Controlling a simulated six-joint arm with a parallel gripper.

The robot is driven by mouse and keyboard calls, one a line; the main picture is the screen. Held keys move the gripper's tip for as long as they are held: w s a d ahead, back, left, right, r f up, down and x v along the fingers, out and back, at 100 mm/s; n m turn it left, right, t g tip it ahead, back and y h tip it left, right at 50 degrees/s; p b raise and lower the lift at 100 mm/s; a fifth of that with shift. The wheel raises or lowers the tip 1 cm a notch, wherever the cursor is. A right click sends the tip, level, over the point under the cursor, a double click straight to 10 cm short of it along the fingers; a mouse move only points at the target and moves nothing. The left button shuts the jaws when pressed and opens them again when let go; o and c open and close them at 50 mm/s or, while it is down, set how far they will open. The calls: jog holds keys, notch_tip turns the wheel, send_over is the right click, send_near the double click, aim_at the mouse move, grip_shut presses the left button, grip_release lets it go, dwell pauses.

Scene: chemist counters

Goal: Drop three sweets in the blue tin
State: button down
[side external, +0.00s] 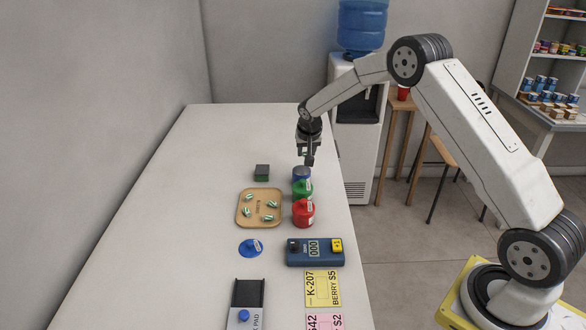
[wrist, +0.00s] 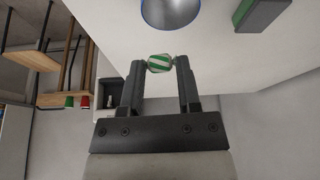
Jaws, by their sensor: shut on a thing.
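My gripper (wrist: 160,68) is shut on a green-and-white striped sweet (wrist: 159,63), held between its fingertips in the wrist view. In the side view my gripper (side external: 309,160) is above and close to the blue tin (side external: 301,173), at the far end of a row of tins. The blue tin (wrist: 170,10) is at the top edge of the wrist view, just beyond the sweet, and is partly cut off. Several striped sweets lie on the tan tray (side external: 241,208). A blue lid with a knob (side external: 250,248) lies on the counter.
A green tin (side external: 302,190) and a red tin (side external: 303,214) stand in line nearer the camera, both with lids on. A dark green-sided block (side external: 262,172) lies left of the blue tin. A blue counter device (side external: 315,252) and price cards (side external: 322,288) lie nearer. The counter's left side is clear.

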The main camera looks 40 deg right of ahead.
aim_at(305, 170)
jog(key=shift+f, duration=2)
jog(key=shift+c, duration=1.1)
grip_release()
jog(key=shift+r, duration=0.15)
jog(key=v, duration=0.7)
jog(key=shift+s+r, duration=0.2)
jog(key=shift+a, duration=0.1)
